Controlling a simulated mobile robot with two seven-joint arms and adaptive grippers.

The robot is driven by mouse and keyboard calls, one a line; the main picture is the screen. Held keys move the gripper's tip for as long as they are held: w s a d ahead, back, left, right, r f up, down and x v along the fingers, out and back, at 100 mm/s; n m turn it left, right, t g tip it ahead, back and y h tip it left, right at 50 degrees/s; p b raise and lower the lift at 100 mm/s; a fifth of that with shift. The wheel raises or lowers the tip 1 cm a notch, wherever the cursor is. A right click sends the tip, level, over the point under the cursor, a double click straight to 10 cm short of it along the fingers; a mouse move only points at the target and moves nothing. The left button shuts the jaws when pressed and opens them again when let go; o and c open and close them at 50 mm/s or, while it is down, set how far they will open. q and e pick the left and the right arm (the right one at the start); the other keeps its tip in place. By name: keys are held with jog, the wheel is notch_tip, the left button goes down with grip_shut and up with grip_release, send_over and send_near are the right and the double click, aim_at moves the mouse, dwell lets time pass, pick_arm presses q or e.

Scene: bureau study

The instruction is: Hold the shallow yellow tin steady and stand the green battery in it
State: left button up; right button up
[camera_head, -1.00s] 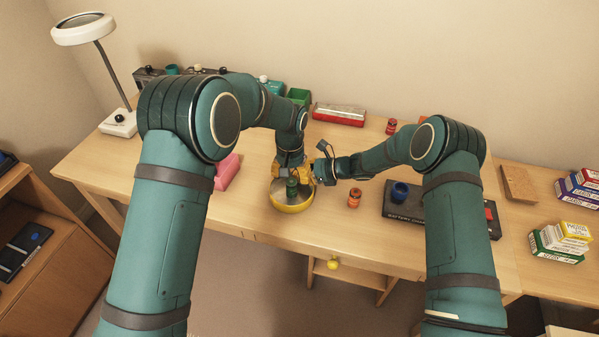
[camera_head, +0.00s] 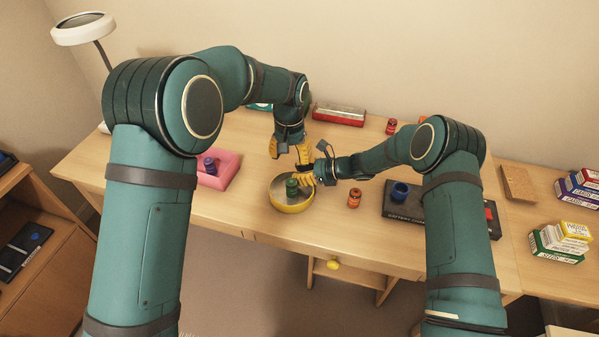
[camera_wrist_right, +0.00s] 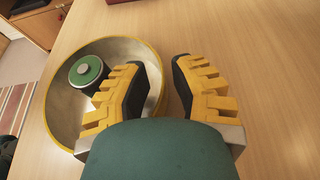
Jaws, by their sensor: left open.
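The shallow yellow tin (camera_head: 277,205) stands on the desk near its front edge; in the wrist view its rim (camera_wrist_right: 50,115) shows large. The green battery (camera_head: 291,187) stands upright inside it, with its round green top (camera_wrist_right: 86,71) near the tin's far left side in the wrist view. My left gripper (camera_head: 289,153) is open and empty, above and behind the battery, clear of it.
A pink block (camera_head: 222,172) with a purple battery (camera_head: 210,165) is to the left. An orange battery (camera_head: 354,198) stands right of the tin. A dark tray (camera_head: 432,228) with a blue cylinder (camera_head: 400,192) lies farther right. A red case (camera_head: 339,115) is behind.

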jog(key=shift+o, duration=0.7)
